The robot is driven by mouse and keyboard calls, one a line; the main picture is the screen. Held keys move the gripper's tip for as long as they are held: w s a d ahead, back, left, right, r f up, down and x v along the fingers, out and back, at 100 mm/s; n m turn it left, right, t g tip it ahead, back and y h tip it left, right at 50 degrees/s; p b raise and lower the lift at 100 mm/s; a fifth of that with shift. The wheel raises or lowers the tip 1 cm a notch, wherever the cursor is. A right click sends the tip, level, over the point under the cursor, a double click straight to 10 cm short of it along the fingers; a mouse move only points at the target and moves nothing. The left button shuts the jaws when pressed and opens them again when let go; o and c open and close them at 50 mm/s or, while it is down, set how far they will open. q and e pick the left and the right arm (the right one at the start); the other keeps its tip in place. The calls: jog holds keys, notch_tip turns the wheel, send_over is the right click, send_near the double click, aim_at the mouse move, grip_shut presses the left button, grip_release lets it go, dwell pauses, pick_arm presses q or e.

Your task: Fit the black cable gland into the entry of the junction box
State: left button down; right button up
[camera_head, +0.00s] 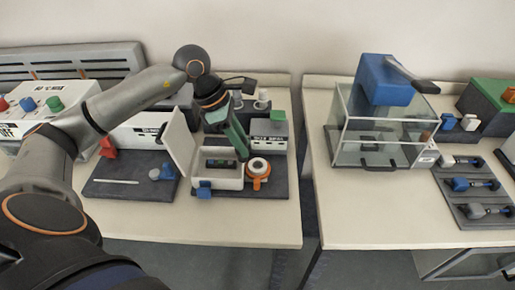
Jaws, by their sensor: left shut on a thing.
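The junction box (228,183) looks like a light grey open box with dark and green parts inside, on a dark base plate at the middle of the left table. Its pale lid (179,142) stands open at its left. My left gripper (243,155) points down at the right back corner of the box, beside an orange-ringed round part. It is shut on a small dark thing, mostly hidden at its tips; I cannot tell for sure that this is the black cable gland. Whether it touches the box is unclear. My right gripper is out of view.
The orange-ringed part (257,183) stands right of the box, and a blue block (204,190) at its front left. A dark tray (115,187) lies left. A clear case (372,143) stands on the right table. The left table's front strip is clear.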

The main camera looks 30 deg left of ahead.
pick_arm(q)
jog(key=b, duration=0.3)
send_over(264, 166)
jog(key=a, duration=0.2)
jog(key=f, duration=0.4)
jog(key=s+f, duration=0.1)
jog(key=f, duration=0.1)
jog(key=shift+d, duration=0.1)
jog(key=f+b, duration=0.1)
jog(key=f, duration=0.1)
jog(key=shift+w+f+b, duration=0.2)
jog(key=shift+f+b, duration=0.15)
jog(key=shift+b, duration=0.05)
jog(key=shift+f, duration=0.35)
jog(key=c, duration=1.1)
grip_release()
jog(key=shift+f+b, duration=0.15)
jog(key=shift+b, duration=0.15)
jog(key=o, duration=0.5)
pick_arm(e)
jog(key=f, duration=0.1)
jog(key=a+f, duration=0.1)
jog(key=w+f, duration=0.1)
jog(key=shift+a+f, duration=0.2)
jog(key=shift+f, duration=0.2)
